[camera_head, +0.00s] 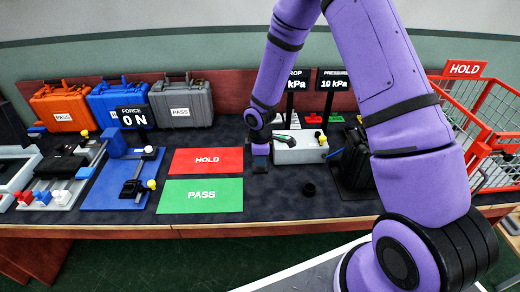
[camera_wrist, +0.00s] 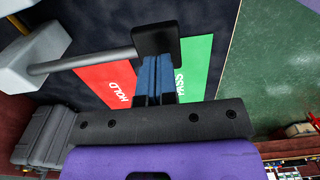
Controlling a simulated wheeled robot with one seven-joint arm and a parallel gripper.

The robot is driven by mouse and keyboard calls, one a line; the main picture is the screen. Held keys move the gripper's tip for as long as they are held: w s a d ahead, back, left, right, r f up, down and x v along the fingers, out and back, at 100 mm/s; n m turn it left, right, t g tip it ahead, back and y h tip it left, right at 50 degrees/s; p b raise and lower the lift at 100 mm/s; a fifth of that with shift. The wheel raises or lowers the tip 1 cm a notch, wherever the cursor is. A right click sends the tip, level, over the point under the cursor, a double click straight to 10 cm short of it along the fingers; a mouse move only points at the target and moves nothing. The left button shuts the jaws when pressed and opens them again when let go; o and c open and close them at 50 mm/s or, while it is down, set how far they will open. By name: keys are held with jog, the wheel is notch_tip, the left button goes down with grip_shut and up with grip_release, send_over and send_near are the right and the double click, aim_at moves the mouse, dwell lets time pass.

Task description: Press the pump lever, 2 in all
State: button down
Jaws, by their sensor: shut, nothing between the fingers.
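The pump is a pale box (camera_head: 298,152) on the table, partly behind my arm. In the wrist view its lever is a grey rod (camera_wrist: 85,62) ending in a black pad (camera_wrist: 156,40). My gripper (camera_head: 261,158) points down at the left of the pump box. Its blue fingers (camera_wrist: 158,75) are together with nothing between them. In the wrist view the black pad overlaps the fingertips; I cannot tell if they touch. The pressure display (camera_head: 333,80) reads 10 kPa. The drop display (camera_head: 298,80) is partly hidden by my arm.
A red HOLD mat (camera_head: 207,161) and a green PASS mat (camera_head: 200,196) lie left of my gripper. A red wire crate (camera_head: 490,140) is at the far right.

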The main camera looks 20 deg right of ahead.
jog(key=shift+f, duration=0.7)
notch_tip(320, 180, down, 6)
jog(key=shift+s+f, duration=0.1)
jog(key=shift+f, duration=0.1)
jog(key=shift+s+f, duration=0.15)
jog(key=shift+f, duration=0.35)
jog(key=shift+r, duration=0.25)
jog(key=s+a+r, duration=0.1)
jog(key=s+r, duration=0.2)
jog(key=r, duration=1)
jog(key=shift+s+r, duration=0.15)
jog(key=shift+r, duration=0.2)
jog(key=shift+a, duration=0.1)
